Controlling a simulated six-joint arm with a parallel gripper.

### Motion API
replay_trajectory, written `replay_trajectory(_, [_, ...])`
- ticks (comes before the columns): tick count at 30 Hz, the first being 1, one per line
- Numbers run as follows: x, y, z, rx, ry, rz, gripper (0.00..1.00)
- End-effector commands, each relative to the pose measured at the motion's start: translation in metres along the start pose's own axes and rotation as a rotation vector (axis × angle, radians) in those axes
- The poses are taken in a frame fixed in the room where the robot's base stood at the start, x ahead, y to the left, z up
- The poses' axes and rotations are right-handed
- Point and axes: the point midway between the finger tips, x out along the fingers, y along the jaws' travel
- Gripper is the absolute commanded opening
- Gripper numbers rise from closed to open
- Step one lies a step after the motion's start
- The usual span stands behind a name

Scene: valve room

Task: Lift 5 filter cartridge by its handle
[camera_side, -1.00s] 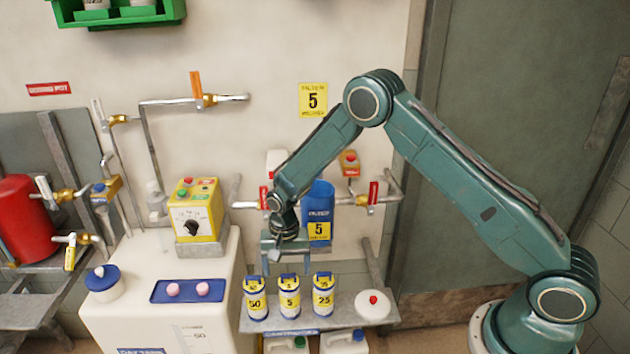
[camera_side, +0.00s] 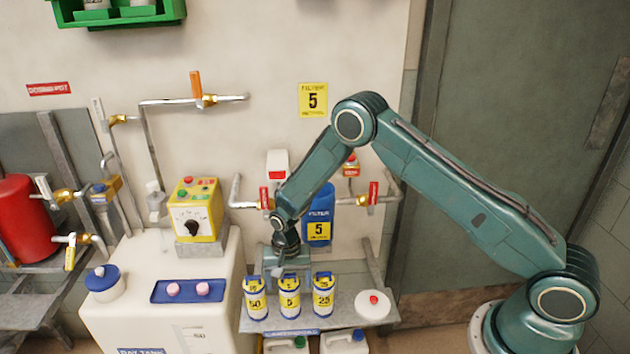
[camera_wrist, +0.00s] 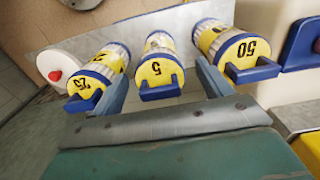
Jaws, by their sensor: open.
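Three filter cartridges with blue handles and yellow labels stand upright in a row on a grey shelf (camera_side: 345,322). The 5 filter cartridge (camera_side: 289,303) is in the middle, and it also shows in the wrist view (camera_wrist: 158,72). The 50 cartridge (camera_side: 256,303) is on its left and the 25 cartridge (camera_side: 323,301) on its right in the side view. My gripper (camera_wrist: 162,88) is open. In the wrist view its fingers lie on either side of the 5 cartridge's blue handle (camera_wrist: 160,92). I cannot tell whether they touch it.
A white round lid with a red knob (camera_side: 373,306) lies right of the cartridges. The blue filter housing (camera_side: 320,210) and pipes are on the wall behind. A white tank (camera_side: 150,280) with a yellow control box (camera_side: 195,208) stands on the left.

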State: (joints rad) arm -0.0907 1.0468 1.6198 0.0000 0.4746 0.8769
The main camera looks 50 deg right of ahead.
Motion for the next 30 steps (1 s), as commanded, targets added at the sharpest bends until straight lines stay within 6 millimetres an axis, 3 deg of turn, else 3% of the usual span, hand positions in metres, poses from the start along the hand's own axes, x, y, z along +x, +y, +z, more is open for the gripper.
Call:
replay_trajectory(6, [-0.0002, 0.0000, 0.0000, 0.000, 0.000, 0.000, 0.76])
replay_trajectory(17, [-0.0005, -0.0002, -0.0001, 0.000, 0.000, 0.000, 0.06])
replay_trajectory(30, [-0.0086, -0.0004, -0.0003, 0.000, 0.001, -0.001, 0.06])
